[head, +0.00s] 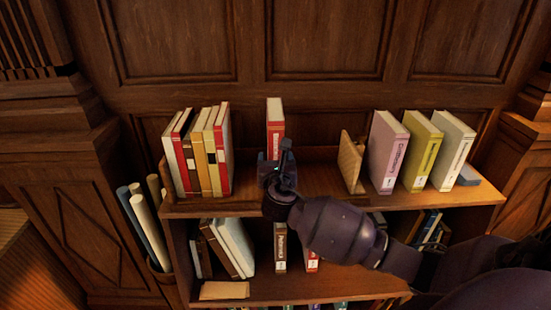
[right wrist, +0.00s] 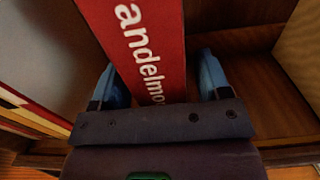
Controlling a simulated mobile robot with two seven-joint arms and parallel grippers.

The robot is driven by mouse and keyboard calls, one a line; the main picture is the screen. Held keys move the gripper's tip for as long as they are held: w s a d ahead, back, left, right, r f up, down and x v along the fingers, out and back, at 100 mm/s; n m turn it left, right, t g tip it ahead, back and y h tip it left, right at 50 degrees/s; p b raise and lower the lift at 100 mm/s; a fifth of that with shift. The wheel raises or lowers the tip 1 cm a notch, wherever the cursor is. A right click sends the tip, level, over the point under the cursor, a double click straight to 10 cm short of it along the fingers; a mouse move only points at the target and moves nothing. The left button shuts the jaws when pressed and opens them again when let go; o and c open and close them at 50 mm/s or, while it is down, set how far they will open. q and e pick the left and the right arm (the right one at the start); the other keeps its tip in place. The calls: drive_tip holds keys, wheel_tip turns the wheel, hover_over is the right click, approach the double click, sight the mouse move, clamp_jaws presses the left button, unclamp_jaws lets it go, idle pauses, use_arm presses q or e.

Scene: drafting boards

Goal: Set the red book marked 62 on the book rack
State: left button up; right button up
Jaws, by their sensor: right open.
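My right gripper (head: 278,160) is in front of this book, open. In the right wrist view its blue fingers (right wrist: 163,80) stand either side of the spine; contact cannot be told. A wooden end panel (head: 350,161), apparently the book rack's, stands to the right. My left gripper is not in view.
A row of red, yellow and white books (head: 203,152) stands at left. Pink (head: 386,152), olive (head: 421,152) and cream (head: 451,152) books stand at right. The lower shelf (head: 262,290) holds more books. Rolled papers (head: 148,232) stand left of the case. Bare shelf lies right of the red book.

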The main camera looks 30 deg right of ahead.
drive_tip(key=v, duration=1.1)
drive_tip(key=s+a+f+m+g+y, duration=0.2)
drive_tip(key=s+f+m+y, duration=0.15)
drive_tip(key=f+m, duration=0.4)
drive_tip(key=s+a+f+m+g+y, duration=0.1)
drive_tip(key=s+f+m+y, duration=0.3)
drive_tip(key=f, duration=0.6)
drive_tip(key=s+a+f+m+y, duration=0.1)
drive_tip(key=s+f+m, duration=0.6)
drive_tip(key=s+m, duration=0.4)
drive_tip(key=shift+s+f+m+g, duration=0.25)
drive_tip(key=shift+s+m+g, duration=0.05)
drive_tip(key=shift+m, duration=2.95)
drive_tip(key=shift+a+y, duration=0.15)
drive_tip(key=shift+y, duration=0.1)
